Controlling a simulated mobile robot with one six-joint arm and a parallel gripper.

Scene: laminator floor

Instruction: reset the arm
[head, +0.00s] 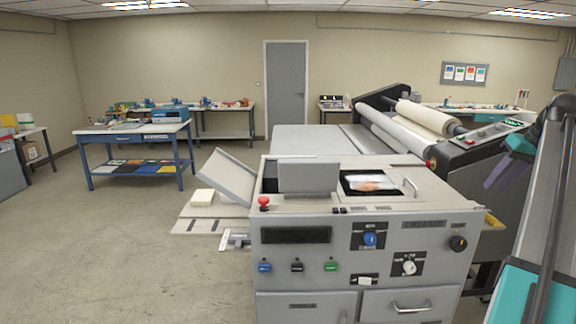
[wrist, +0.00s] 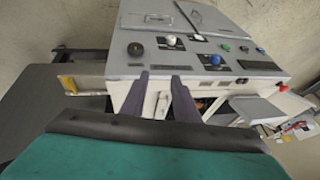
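My gripper (head: 492,186) shows at the right of the head view, with purple fingers pointing down and left, beside the grey laminator. In the wrist view my gripper (wrist: 158,77) has its two purple fingers apart, with nothing between them. The front of the grey control cabinet (wrist: 205,68) lies beyond the fingertips there. My arm, dark with teal covers, stands raised along the right edge of the head view.
The control cabinet (head: 355,285) with knobs and a red button (head: 264,202) fills the front middle. Behind it is the laminator with its rollers (head: 425,117). A blue-legged table (head: 132,129) stands at left. Floor (head: 120,250) at front left is clear.

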